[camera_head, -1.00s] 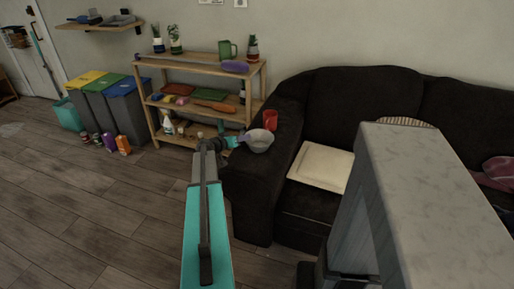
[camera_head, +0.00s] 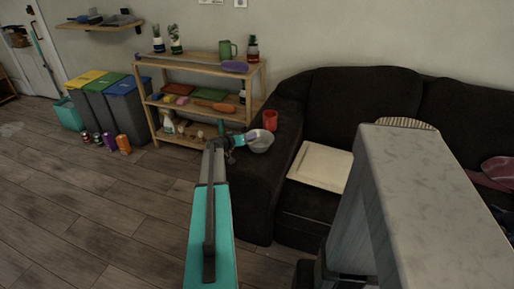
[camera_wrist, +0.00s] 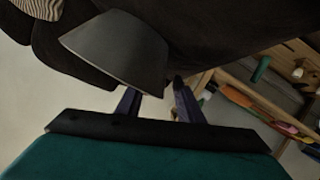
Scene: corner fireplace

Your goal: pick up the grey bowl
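The grey bowl (camera_head: 262,146) sits on the left arm of the dark sofa, beside a red cup (camera_head: 270,120). My gripper (camera_head: 250,137) is at the bowl's left rim in the head view. In the wrist view the bowl (camera_wrist: 115,45) appears large, just beyond my fingers (camera_wrist: 157,92). The fingers are apart. The bowl's edge shows between them, and the left fingertip is partly hidden by the bowl. I cannot tell whether either finger touches it.
The dark sofa (camera_head: 335,105) carries a cream cushion (camera_head: 320,166). A wooden shelf (camera_head: 190,60) with plants, a green mug and bottles stands left of it. Several bins (camera_head: 125,108) stand further left. A pale stone-topped block (camera_head: 420,190) fills the right foreground. The floor at left is mostly clear.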

